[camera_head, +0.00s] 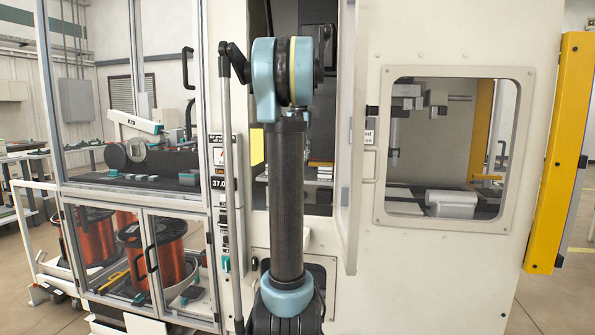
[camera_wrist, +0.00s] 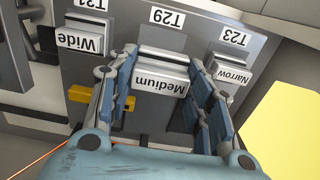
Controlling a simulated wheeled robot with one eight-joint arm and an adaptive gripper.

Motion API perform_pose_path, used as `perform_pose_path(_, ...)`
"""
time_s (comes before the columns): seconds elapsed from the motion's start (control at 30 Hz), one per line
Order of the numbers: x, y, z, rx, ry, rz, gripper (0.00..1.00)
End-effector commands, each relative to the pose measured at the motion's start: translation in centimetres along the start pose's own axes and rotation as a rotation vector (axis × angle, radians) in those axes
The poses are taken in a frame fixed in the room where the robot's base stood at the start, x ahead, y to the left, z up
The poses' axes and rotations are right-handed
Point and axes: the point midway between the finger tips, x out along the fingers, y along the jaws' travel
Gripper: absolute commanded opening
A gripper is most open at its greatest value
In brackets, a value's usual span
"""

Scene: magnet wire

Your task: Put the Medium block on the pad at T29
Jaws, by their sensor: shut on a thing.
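In the wrist view, my gripper (camera_wrist: 162,60) is shut on the Medium block (camera_wrist: 160,82), a silver-grey block with a white "Medium" label that reads upside down. One finger is on each side of it. The T29 label (camera_wrist: 166,18) is on the grey panel just beyond the block. The pad at T29 (camera_wrist: 158,37) shows as a grey patch between label and block. The block partly covers the pad side, and I cannot tell whether they touch. In the head view my own arm hides the gripper and block.
The Wide block (camera_wrist: 82,38) sits by the T31 label on the left, and the Narrow block (camera_wrist: 231,70) by T23 on the right, close to my finger. A yellow part (camera_wrist: 80,94) is left. The open cabinet door (camera_head: 350,150) stands right of my arm.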

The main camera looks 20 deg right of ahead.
Motion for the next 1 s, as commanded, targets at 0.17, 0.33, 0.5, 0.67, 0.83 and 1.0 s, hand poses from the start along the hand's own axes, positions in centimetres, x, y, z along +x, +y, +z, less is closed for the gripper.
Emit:
perform_pose_path(0.17,1.3,0.0,0.0,0.0,0.0,0.0,0.17)
perform_pose_path(0.33,2.8,0.0,0.0,0.0,0.0,0.0,0.17)
perform_pose_path(0.5,5.0,0.0,0.0,0.0,0.0,0.0,0.17)
perform_pose_path(0.67,5.5,0.0,0.0,0.0,0.0,0.0,0.17)
perform_pose_path(0.83,5.5,0.0,0.0,0.001,0.0,0.0,0.17)
perform_pose_path(1.0,5.7,0.0,0.0,0.001,0.0,0.0,0.6)
